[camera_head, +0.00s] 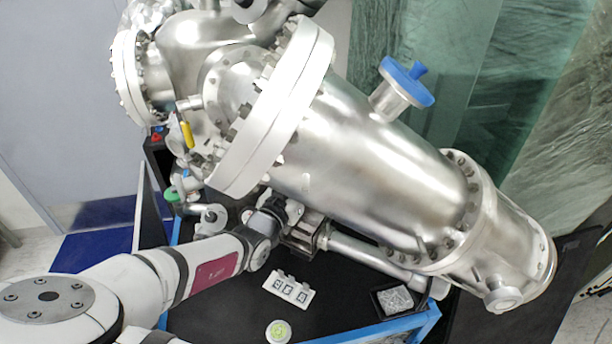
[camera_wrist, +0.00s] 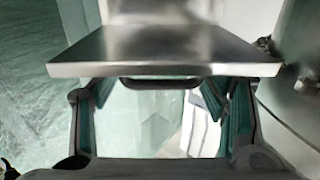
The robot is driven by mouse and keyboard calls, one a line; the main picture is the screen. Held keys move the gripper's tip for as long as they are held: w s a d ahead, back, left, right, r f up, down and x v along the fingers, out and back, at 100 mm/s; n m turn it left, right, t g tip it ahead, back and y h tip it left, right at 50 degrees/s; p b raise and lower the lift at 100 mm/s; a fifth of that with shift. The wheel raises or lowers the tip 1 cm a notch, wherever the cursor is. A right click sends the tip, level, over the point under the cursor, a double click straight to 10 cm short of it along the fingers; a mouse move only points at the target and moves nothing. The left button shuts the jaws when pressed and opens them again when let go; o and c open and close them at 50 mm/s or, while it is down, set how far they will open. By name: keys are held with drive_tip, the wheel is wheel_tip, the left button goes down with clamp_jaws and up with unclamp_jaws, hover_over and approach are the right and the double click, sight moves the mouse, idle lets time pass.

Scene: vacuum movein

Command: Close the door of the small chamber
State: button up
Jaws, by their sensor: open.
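The large polished steel vacuum vessel (camera_head: 350,170) runs diagonally across the head view. A small boxy metal chamber (camera_head: 308,238) sits below it, partly hidden by my wrist. My gripper (camera_head: 290,212) is at the left side of this chamber; its fingertips are hard to make out there. In the wrist view, a flat brushed-metal plate (camera_wrist: 165,52), apparently the chamber's door, spans the upper middle. A dark handle bar (camera_wrist: 160,83) shows just under its lower edge. My open gripper's green-padded fingers (camera_wrist: 160,110) stand apart, one on each side below the plate. Whether they touch it, I cannot tell.
The black bench top (camera_head: 235,305) carries a white block with square markers (camera_head: 288,289), a round white piece with a green top (camera_head: 278,331) and a black tray (camera_head: 378,303). A metal pipe (camera_head: 365,252) runs right from the chamber. The vessel hangs close overhead.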

drive_tip(key=shift+c, duration=0.2)
drive_tip(key=c, duration=1.4)
drive_tip(key=shift+s+f, duration=0.1)
drive_tip(key=shift+s, duration=0.05)
